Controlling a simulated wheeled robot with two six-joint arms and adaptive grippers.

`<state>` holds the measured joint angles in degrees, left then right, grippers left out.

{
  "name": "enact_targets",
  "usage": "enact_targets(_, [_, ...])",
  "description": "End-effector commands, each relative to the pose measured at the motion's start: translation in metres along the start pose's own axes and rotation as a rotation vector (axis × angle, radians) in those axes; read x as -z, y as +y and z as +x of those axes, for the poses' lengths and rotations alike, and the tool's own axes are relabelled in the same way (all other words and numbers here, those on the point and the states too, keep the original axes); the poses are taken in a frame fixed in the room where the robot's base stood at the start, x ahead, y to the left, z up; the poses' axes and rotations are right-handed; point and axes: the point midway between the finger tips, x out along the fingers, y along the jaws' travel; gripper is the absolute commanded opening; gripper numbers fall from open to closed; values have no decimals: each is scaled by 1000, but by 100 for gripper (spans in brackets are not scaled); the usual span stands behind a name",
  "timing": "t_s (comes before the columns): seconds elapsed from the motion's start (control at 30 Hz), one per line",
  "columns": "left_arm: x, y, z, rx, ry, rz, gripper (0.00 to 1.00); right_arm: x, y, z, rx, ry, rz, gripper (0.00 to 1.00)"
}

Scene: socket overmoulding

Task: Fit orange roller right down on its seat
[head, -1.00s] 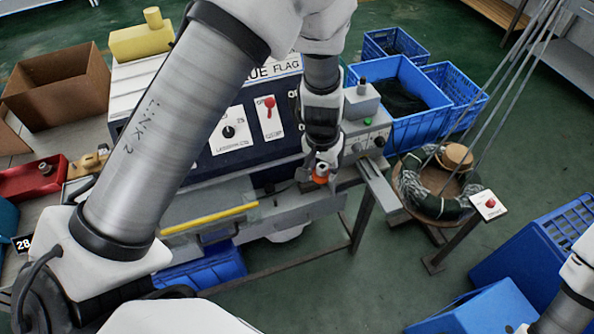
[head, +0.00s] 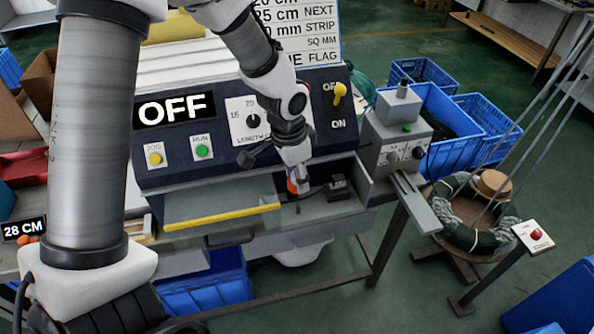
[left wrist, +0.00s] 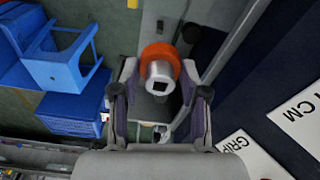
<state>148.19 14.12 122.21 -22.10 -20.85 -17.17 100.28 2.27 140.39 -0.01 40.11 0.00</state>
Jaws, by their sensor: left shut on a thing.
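The orange roller (head: 292,187) is in my left gripper (head: 297,183), over the grey ledge at the front of the machine. In the left wrist view the roller (left wrist: 158,57) shows as an orange ring around a silver hub with a dark square hole. The fingers of the left gripper (left wrist: 160,98) stand on both sides of the hub, shut on the roller. The roller's seat cannot be made out, and I cannot tell whether the roller touches anything below. My right gripper is not in view.
The machine panel (head: 225,155) with an OFF display stands close behind the gripper. A small black block (head: 338,187) sits right of the roller. A grey box with knobs (head: 397,140) stands further right. A yellow bar (head: 222,215) edges the tray at left.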

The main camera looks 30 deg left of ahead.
Motion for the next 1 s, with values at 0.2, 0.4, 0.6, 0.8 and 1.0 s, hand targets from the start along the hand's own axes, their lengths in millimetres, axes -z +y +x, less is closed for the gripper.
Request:
enact_targets(0.2, [0, 0, 0, 1, -1, -1, 9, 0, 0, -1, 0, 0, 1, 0])
enact_targets(0.4, [-1, 0, 2, 1, -2, -1, 9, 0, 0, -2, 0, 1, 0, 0])
enact_targets(0.6, [-3, 0, 24, 2, -2, -2, 9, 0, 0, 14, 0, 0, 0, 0])
enact_targets(0.8, [-6, 0, 48, 2, -2, -3, 9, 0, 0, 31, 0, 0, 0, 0])
enact_targets(1.0, [-7, 0, 60, 2, -1, -2, 9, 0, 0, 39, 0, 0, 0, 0])
